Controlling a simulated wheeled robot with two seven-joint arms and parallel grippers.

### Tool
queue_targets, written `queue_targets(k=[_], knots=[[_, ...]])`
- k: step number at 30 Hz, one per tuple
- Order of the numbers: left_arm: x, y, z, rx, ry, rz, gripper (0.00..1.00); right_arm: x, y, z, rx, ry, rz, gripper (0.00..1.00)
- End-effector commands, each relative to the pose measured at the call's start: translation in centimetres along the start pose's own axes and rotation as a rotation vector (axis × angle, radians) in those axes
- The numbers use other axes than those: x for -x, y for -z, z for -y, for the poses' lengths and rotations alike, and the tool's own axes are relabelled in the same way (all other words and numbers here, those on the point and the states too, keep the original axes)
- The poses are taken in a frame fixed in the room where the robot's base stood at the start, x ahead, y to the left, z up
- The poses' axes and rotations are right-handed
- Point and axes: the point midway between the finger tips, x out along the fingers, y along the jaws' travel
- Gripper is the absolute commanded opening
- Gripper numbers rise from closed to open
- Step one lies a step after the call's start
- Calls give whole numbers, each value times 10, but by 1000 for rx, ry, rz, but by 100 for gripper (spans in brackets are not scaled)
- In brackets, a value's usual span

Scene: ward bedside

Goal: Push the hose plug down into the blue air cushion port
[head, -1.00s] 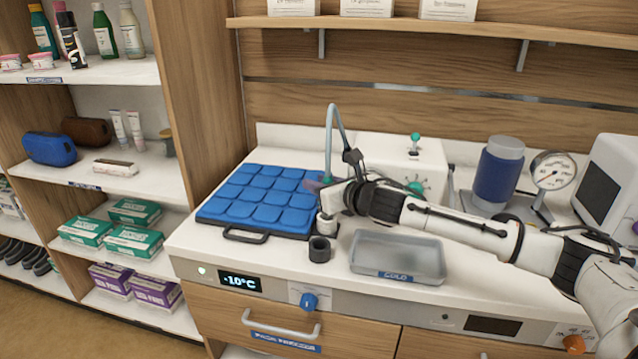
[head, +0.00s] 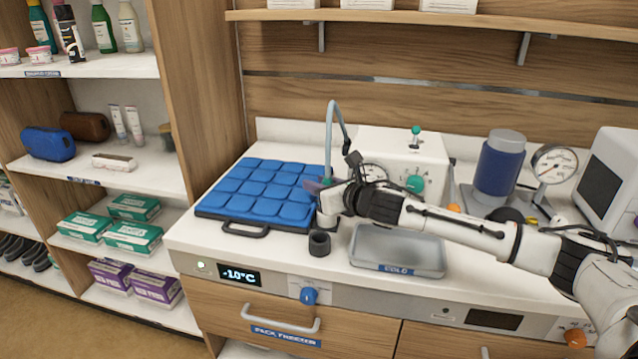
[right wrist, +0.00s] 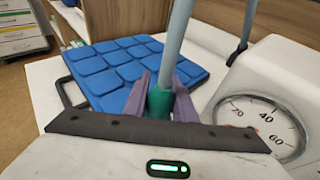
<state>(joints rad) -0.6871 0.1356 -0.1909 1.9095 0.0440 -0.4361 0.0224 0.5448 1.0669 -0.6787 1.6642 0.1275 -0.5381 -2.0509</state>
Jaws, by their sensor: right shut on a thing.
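The blue air cushion (head: 262,193), a quilted pad with a dark handle, lies flat on the white counter. My right gripper (right wrist: 160,100) is shut on the green hose plug (right wrist: 160,103), with purple fingers on both sides of it. The grey-blue hose (right wrist: 180,40) rises from the plug and also arches up in the head view (head: 330,125). In the head view my right gripper (head: 317,187) is at the cushion's right edge. The port is hidden behind the gripper and plug, so I cannot tell whether the plug is in it. My left gripper is not in view.
A small black cup (head: 319,244) stands just in front of my right gripper. A clear tray (head: 398,250) lies to its right. A white box with a gauge (head: 404,150) stands behind my arm. A blue canister (head: 499,165) is further right.

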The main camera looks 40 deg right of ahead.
Motion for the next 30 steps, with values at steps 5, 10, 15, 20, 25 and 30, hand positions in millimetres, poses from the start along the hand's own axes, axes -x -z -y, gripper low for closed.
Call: queue_targets(k=[5, 10, 15, 20, 25, 30], knots=[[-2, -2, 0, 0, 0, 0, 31, -1, 4, 0, -1, -1, 1, 3], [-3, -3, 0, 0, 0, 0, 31, -2, 7, 0, -2, -1, 0, 3], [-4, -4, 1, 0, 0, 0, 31, -3, 10, 0, -2, -1, 0, 3], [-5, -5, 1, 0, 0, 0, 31, -4, 13, 0, -1, -1, 1, 3], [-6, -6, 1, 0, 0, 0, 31, -5, 17, 0, 0, -1, 1, 3], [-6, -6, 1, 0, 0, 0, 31, -5, 17, 0, -1, -1, 1, 44]])
